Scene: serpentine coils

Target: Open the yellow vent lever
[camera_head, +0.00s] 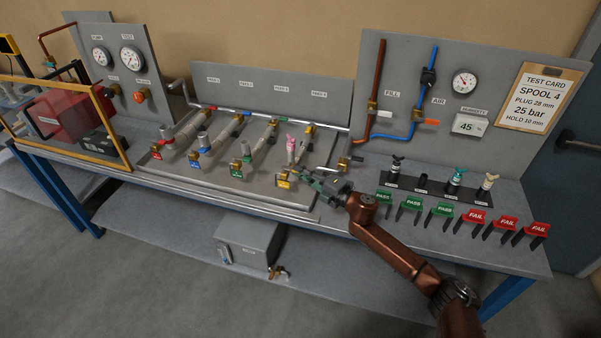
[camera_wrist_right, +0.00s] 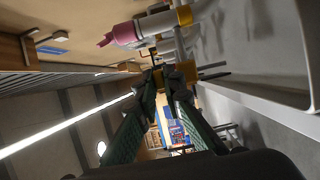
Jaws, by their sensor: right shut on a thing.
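My right gripper (camera_head: 302,173) reaches in from the right to the front of the fourth coil station. It is shut at the yellow vent lever, by the brass valve with a yellow tag (camera_head: 283,182). In the right wrist view the green-padded fingers (camera_wrist_right: 169,78) close together at the tips, with a yellow part (camera_wrist_right: 188,76) just behind them. The tips cover most of the lever, so its angle cannot be told. A pink plug (camera_head: 291,144) stands upright just behind; it also shows in the right wrist view (camera_wrist_right: 121,36). My left gripper is not in view.
Stations with red, blue and green tags line the plate (camera_head: 225,183) to the left. A brass valve (camera_head: 344,162) sits close right of the gripper.

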